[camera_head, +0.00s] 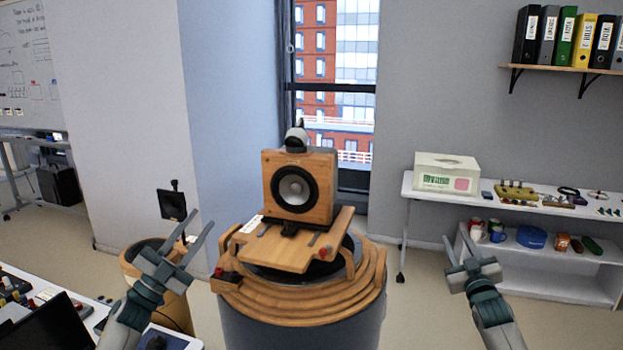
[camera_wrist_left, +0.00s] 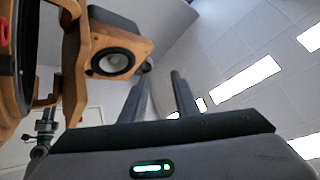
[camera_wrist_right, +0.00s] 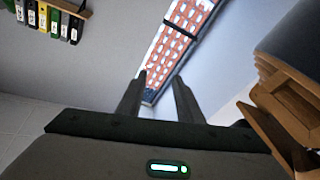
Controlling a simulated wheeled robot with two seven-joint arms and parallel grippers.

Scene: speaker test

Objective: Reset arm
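My left gripper (camera_head: 190,240) is raised at the left in the head view, left of the wooden speaker stand. Its two fingers are apart with nothing between them, and they also show apart in the left wrist view (camera_wrist_left: 162,90). My right gripper (camera_head: 456,250) is at the right in the head view, in front of the white shelf table. Its fingers are apart and empty in the right wrist view (camera_wrist_right: 158,90). Both grippers are clear of the speaker (camera_head: 299,186), which sits upright on a wooden platform (camera_head: 290,250).
The platform rests on a round drum (camera_head: 300,330) ringed with wood. A white table (camera_head: 425,190) with a box (camera_head: 446,173) and small parts stands right. A desk with a dark screen (camera_head: 50,325) is at lower left.

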